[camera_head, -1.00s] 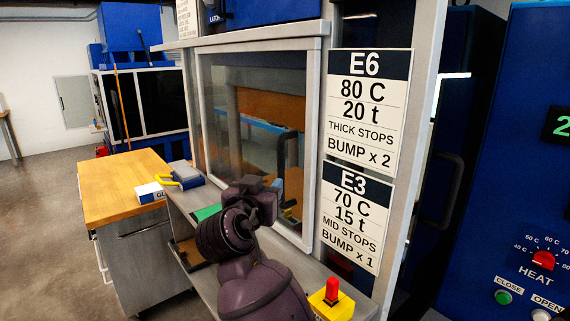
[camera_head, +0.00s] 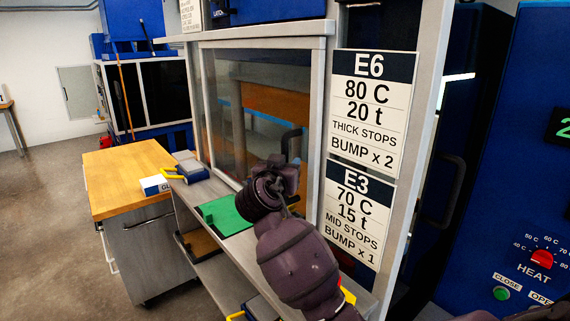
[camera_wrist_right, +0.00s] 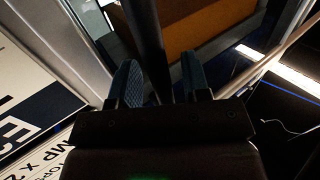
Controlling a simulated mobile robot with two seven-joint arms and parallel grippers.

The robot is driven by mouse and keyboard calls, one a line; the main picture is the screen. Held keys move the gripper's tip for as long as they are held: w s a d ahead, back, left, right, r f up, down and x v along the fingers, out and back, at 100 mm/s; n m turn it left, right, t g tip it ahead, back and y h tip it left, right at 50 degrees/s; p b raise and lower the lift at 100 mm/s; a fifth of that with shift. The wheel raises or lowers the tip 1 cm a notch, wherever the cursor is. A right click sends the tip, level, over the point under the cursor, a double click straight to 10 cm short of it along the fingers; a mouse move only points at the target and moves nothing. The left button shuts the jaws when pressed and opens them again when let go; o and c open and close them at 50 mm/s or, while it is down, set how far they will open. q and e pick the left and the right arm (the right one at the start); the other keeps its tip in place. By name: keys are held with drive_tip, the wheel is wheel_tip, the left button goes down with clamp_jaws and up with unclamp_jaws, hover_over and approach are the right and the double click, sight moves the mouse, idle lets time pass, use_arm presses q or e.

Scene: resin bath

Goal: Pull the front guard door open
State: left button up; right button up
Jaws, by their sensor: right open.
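The front guard door (camera_head: 235,105) is a clear panel in a light grey frame and looks shut. Its black upright handle (camera_head: 291,141) is on the right side of the panel, partly hidden by my right gripper (camera_head: 277,168), which is right at it. In the right wrist view, the two blue fingers of my right gripper (camera_wrist_right: 160,78) are apart. The dark handle bar (camera_wrist_right: 147,38) runs between them; I cannot tell if either finger touches it. My left gripper is not in view.
A grey ledge with a green mat (camera_head: 228,214) runs below the door. A wooden-topped cabinet (camera_head: 130,178) with a small white box (camera_head: 155,185) stands left. Signs E6 (camera_head: 370,112) and E3 (camera_head: 352,215) hang right of the door. A blue control panel (camera_head: 530,190) is far right.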

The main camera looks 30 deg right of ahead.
clamp_jaws()
drive_tip(key=shift+w, duration=0.15)
idle(0.4)
